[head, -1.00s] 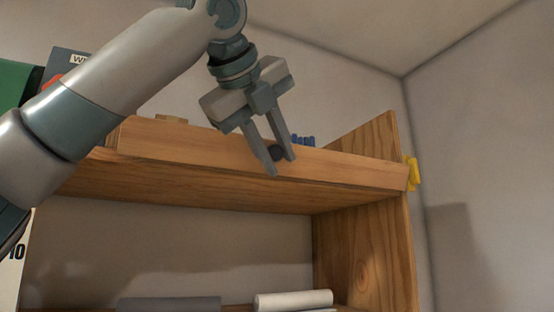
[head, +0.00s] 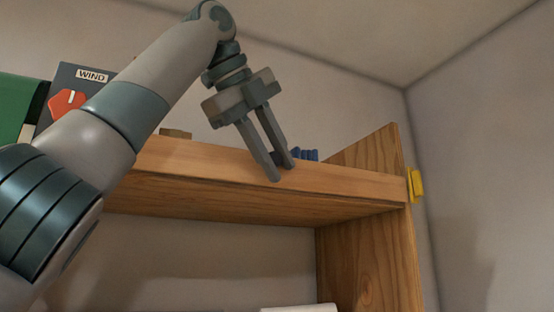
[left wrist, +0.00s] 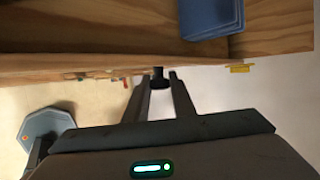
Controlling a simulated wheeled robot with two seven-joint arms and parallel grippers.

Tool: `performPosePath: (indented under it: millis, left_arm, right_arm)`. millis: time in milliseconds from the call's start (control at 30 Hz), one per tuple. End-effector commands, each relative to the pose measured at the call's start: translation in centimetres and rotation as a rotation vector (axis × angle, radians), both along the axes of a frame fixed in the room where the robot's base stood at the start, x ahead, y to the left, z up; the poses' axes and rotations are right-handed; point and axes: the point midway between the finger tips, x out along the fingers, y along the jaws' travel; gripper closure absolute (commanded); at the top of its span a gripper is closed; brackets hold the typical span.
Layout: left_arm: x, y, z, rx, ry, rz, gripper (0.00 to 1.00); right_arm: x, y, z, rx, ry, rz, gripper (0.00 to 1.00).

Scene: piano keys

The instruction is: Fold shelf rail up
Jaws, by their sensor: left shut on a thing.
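The shelf rail (head: 340,180) is the long wooden board along the front edge of the wooden shelf, level with the shelf. It also crosses the upper part of the left wrist view (left wrist: 70,66). My left gripper (head: 283,172) points down at the front face of the rail, right of its middle. Its fingers are shut on a small dark knob (left wrist: 159,73) at the rail; in the head view the knob is mostly hidden by the fingers. My left arm hides the left end of the rail. My right gripper is not in view.
A yellow piece (head: 416,186) is on the outer side of the right upright panel (head: 370,250). Blue objects (head: 308,155) and a small wooden block (head: 175,133) are behind the rail. A dark book marked WIND (head: 85,78) stands at left. Space before the shelf is clear.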

Motion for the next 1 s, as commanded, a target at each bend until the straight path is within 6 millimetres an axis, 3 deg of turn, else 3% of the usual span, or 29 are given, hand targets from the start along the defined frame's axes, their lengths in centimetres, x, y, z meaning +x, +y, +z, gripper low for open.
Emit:
performPosePath:
  millis: [667,700,767,1000]
  left_arm:
    - [0.18,0.15,0.24,-0.020,0.029,0.002,0.99]
    - [0.17,0.16,0.25,-0.020,0.029,0.002,0.75]
    - [0.17,0.16,0.25,-0.020,0.029,0.002,0.60]
    - [0.16,0.11,0.20,-0.019,0.030,0.000,0.60]
  right_arm:
    - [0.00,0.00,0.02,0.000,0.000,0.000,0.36]
    - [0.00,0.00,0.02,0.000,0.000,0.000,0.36]
    - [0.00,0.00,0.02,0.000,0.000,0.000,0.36]
    - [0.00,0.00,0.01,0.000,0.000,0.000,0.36]
